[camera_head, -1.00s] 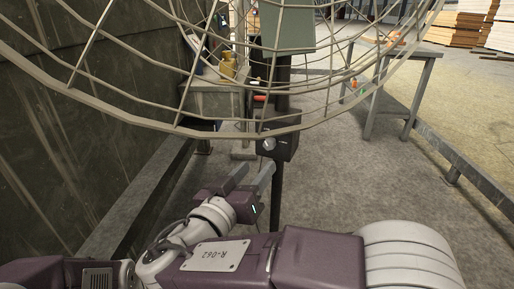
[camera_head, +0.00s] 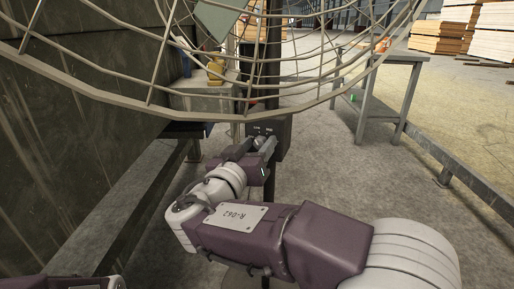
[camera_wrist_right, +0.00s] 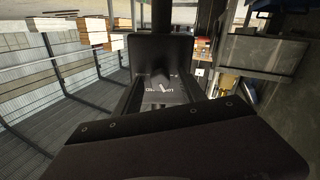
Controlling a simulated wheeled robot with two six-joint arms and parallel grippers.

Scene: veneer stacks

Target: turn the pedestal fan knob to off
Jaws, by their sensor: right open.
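The pedestal fan's dark control box (camera_head: 283,130) sits on a dark pole below the wire cage (camera_head: 110,101). The box's front and lettering show in the right wrist view (camera_wrist_right: 163,58). The small knob (camera_head: 259,141) is on its front, partly hidden by my fingers. My left gripper is not in view.
The wire cage hangs over the top of the head view. A dark wall (camera_head: 70,130) and low ledge run along the left. A grey table (camera_head: 388,88) stands at the right, with stacked boards (camera_head: 440,32) behind. The concrete floor between is clear.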

